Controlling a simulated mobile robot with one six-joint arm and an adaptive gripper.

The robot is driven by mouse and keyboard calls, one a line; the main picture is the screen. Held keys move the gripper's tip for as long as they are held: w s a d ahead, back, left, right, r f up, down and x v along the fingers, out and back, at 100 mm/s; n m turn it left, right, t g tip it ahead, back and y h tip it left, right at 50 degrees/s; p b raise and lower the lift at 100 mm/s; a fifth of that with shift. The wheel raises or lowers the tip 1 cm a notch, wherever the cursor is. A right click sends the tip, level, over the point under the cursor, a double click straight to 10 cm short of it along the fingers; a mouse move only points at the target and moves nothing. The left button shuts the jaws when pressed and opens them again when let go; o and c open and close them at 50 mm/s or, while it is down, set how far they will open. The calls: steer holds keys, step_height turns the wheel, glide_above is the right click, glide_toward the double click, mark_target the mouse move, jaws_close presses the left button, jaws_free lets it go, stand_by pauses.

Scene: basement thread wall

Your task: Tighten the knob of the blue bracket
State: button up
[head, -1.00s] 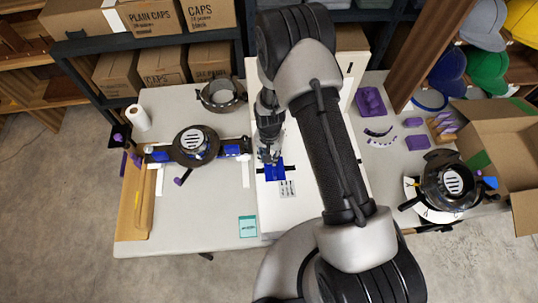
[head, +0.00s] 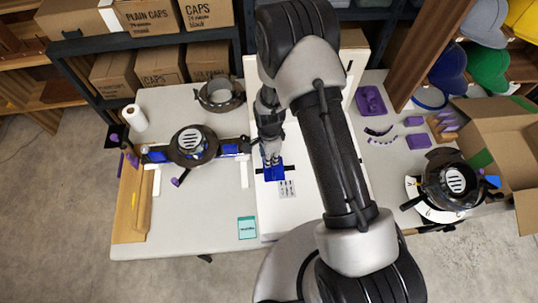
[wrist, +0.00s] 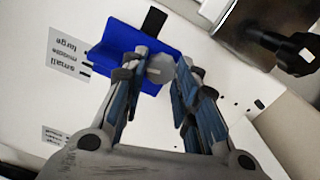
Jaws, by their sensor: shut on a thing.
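The blue bracket (head: 273,174) sits on the white board in the middle of the table, and it also shows in the wrist view (wrist: 122,48). Its pale grey faceted knob (wrist: 160,68) stands between my fingertips in the wrist view. My gripper (head: 270,157) points down at the bracket and is shut on the knob (wrist: 162,66). In the head view the fingers hide the knob. How far the knob is turned cannot be told.
A white card with printed labels (head: 287,188) lies beside the bracket. A dark hoop device with blue parts (head: 192,146) stands to the left. A black handle on a metal part (wrist: 290,45) is at upper right in the wrist view. Purple parts (head: 370,100) lie to the right.

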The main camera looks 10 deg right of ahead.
steer(key=shift+m, duration=1.1)
steer(key=o, duration=1.1)
steer(key=shift+c, duration=0.2)
steer(key=shift+r, duration=0.1)
steer(key=shift+r, duration=3.9)
